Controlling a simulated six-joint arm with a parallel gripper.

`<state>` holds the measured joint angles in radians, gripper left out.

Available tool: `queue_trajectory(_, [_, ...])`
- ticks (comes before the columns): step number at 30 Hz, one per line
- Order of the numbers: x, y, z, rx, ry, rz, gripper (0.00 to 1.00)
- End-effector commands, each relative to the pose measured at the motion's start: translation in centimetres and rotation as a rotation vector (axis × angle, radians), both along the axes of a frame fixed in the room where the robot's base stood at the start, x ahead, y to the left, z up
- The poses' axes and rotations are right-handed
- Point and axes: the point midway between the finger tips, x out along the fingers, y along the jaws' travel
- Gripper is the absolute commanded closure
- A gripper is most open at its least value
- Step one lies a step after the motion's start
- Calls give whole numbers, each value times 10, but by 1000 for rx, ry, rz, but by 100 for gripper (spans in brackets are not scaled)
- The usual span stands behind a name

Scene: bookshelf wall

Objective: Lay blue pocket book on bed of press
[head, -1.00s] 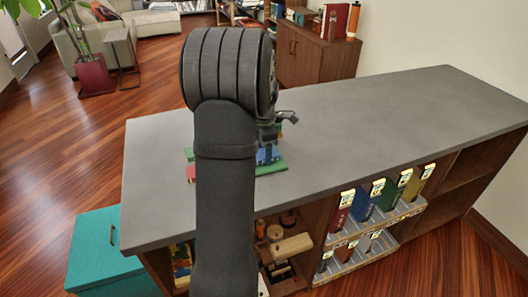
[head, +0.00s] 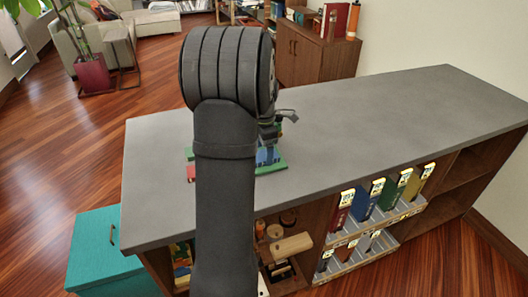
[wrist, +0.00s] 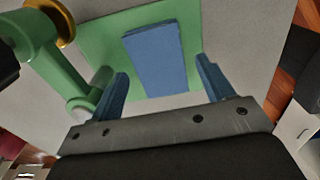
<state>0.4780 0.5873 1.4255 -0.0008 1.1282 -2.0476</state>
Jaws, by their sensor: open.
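The blue pocket book (wrist: 155,52) lies flat on the green bed (wrist: 105,50) of the press in the wrist view. The press's green frame (wrist: 45,55) with a gold knob (wrist: 52,18) stands to the left of the book. My gripper (wrist: 161,68) is open, with its blue fingers apart on either side of the book's near end. Gaps show between the fingers and the book. In the head view my arm hides most of the press; part of the green bed (head: 272,168) shows on the grey counter. I cannot tell the book from my fingers there.
The grey counter top (head: 400,110) is clear to the right. Several upright books (head: 365,200) stand on the shelves below its front edge. A wooden block (head: 292,245) sits in the open compartment. A teal cabinet (head: 95,250) stands at the left.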

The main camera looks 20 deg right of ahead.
Motion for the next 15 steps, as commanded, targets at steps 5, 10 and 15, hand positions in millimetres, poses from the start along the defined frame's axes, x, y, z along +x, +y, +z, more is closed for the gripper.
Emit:
queue_trajectory(5, [1, 0, 39, -2, -5, 0, 26])
queue_trajectory(10, [0, 0, 75, -2, -4, 1, 26])
queue_trajectory(15, [0, 0, 99, 0, -2, 1, 26])
